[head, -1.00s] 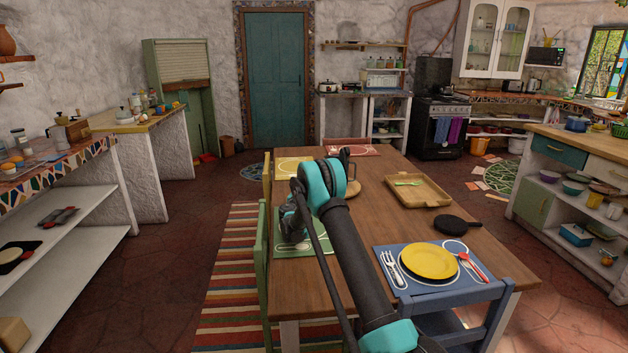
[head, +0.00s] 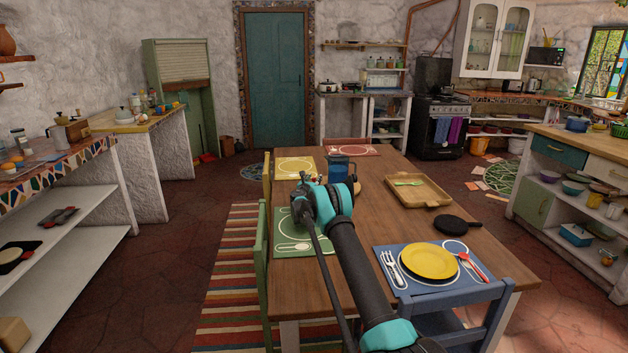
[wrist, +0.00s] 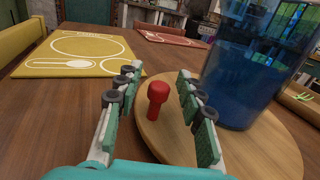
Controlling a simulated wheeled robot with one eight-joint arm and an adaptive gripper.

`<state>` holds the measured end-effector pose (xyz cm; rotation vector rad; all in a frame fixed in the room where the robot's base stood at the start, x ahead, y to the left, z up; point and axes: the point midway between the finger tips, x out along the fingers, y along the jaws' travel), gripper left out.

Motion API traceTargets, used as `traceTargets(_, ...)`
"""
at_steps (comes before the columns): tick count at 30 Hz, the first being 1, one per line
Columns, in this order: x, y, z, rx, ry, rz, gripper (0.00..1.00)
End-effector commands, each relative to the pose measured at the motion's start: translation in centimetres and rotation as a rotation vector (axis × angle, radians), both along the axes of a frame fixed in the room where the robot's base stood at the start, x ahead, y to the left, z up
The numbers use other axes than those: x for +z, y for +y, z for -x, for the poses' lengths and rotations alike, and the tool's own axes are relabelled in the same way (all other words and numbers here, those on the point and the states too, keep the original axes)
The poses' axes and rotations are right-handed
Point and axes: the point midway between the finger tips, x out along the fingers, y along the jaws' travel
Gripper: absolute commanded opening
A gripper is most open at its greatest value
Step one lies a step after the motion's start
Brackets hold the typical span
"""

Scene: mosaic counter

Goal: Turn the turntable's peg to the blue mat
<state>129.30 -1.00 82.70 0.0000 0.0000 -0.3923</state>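The round wooden turntable (wrist: 262,148) lies on the table in the wrist view. Its red peg (wrist: 157,97) stands upright near the left edge. My gripper (wrist: 157,80) is open, with one finger on each side of the peg and visible gaps. A translucent blue pitcher (wrist: 240,80) stands on the turntable; it also shows in the head view (head: 341,167). My arm hides most of the turntable and the peg in the head view. The blue mat (head: 425,288) lies at the table's near right, under a yellow plate (head: 430,261).
A yellow mat (wrist: 80,66) lies left of the turntable, a red mat (head: 365,151) at the far end, and a green mat (head: 290,267) at the left. A wooden tray (head: 420,203) and a dark pan (head: 452,224) sit on the right side.

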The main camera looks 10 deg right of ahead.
Motion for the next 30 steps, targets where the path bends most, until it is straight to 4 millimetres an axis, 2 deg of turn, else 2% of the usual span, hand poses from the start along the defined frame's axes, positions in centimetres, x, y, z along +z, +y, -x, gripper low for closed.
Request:
traceTargets(3,0.0,-0.01,0.01,0.0,0.0,0.0,0.38)
traceTargets(12,-0.01,-0.01,0.04,0.0,0.0,0.0,0.01)
traceTargets(30,0.0,-0.06,0.32,0.019,0.0,0.0,0.0)
